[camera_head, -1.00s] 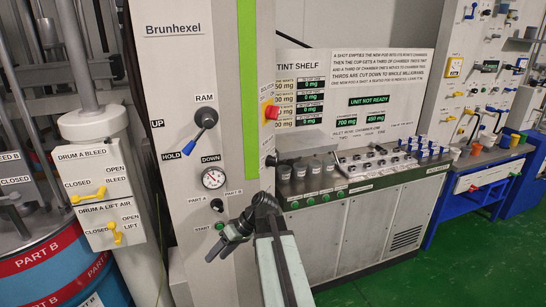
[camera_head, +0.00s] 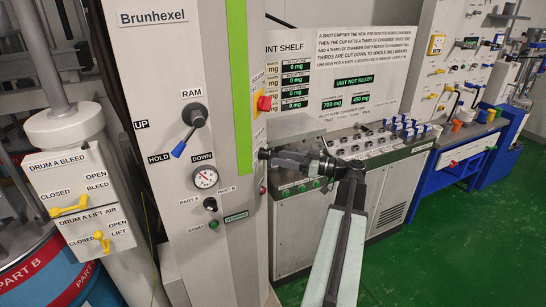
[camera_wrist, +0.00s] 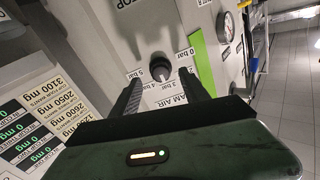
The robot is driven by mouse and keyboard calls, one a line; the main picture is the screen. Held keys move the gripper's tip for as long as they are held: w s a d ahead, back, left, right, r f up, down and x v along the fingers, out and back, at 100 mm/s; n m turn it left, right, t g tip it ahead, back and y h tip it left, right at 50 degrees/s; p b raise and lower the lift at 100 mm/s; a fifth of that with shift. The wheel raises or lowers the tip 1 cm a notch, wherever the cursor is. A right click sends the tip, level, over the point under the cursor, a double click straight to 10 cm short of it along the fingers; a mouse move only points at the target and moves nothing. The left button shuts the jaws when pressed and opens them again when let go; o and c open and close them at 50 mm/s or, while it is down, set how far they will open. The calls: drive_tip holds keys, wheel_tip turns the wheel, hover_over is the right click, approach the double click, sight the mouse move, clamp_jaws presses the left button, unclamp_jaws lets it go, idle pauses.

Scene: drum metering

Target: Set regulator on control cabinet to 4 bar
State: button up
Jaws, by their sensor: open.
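The control cabinet (camera_head: 215,60) is a tall light-grey column marked Brunhexel, on the left of the head view. In the wrist view the regulator knob (camera_wrist: 158,68) is dark and round on a pale panel, ringed by bar labels, with a partly hidden label ending in "AM AIR". Its exact setting is too small to tell. My gripper (camera_wrist: 161,82) is open, with one finger on either side below the knob; contact is not clear. In the head view my gripper (camera_head: 272,156) is at the cabinet's right side face, and the knob cannot be made out there.
A red isolator (camera_head: 263,103) sits above my gripper on the cabinet's edge. The front carries a blue-tipped RAM lever (camera_head: 191,128) and a gauge (camera_head: 205,178). The tint shelf bench (camera_head: 395,165) stands close behind on the right. Green floor (camera_head: 450,230) is free at right.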

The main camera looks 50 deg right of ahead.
sight(270, 156)
drive_tip(key=x, duration=0.3)
drive_tip(key=shift+w+a, duration=0.15)
drive_tip(key=shift+w, duration=0.05)
clamp_jaws()
drive_tip(key=shift+m, duration=0.3)
drive_tip(key=m, duration=0.4)
drive_tip(key=shift+s, duration=0.1)
drive_tip(key=shift+m, duration=2.5)
